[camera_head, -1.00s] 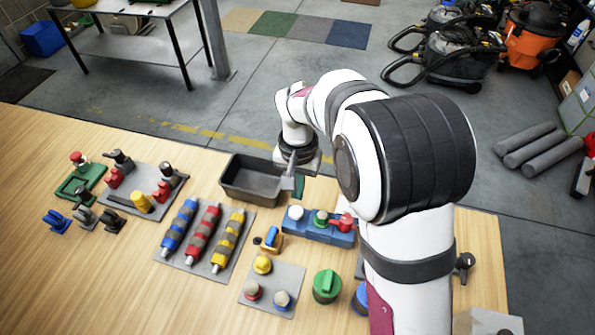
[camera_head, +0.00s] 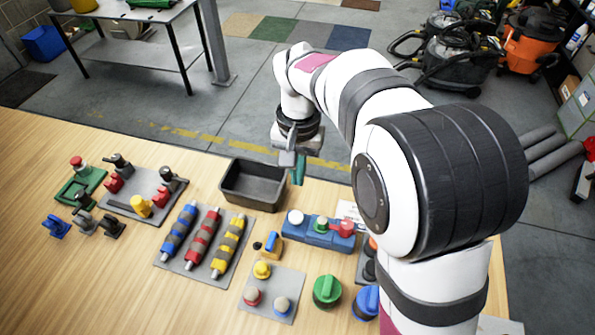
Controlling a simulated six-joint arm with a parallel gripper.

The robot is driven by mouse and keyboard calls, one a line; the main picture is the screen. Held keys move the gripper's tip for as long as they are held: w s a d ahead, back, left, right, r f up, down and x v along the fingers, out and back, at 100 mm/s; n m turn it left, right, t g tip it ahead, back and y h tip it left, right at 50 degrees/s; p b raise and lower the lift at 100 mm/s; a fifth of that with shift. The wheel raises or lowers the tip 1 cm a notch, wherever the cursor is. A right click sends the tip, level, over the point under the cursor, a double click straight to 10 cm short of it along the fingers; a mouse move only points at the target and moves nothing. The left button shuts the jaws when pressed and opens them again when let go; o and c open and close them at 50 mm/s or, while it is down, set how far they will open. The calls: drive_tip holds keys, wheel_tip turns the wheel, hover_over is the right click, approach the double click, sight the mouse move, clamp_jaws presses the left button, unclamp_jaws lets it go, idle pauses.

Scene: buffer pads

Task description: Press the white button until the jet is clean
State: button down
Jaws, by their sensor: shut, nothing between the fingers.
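A white button (camera_head: 296,216) sits at the left end of a blue button box (camera_head: 318,236), with a green button (camera_head: 320,224) and a red button (camera_head: 346,228) to its right. My gripper (camera_head: 297,178) is shut and empty. It hangs above the table, past the box and near the right end of a dark tray, apart from the white button. I cannot make out a jet or whether anything is clean.
The dark empty tray (camera_head: 254,203) stands left of my gripper. Blue, red and yellow striped cylinders lie on a grey plate (camera_head: 187,262). Another grey plate (camera_head: 270,312) with knobs, a green knob (camera_head: 327,290) and a blue knob (camera_head: 367,301) are nearer. My arm hides the table's right side.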

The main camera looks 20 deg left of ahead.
sight(296, 215)
drive_tip(key=f, duration=1.2)
drive_tip(key=shift+s+a+f, duration=0.15)
drive_tip(key=shift+a+f, duration=0.05)
idle(0.4)
drive_tip(key=shift+f, duration=0.9)
wheel_tip(296, 215, up, 14)
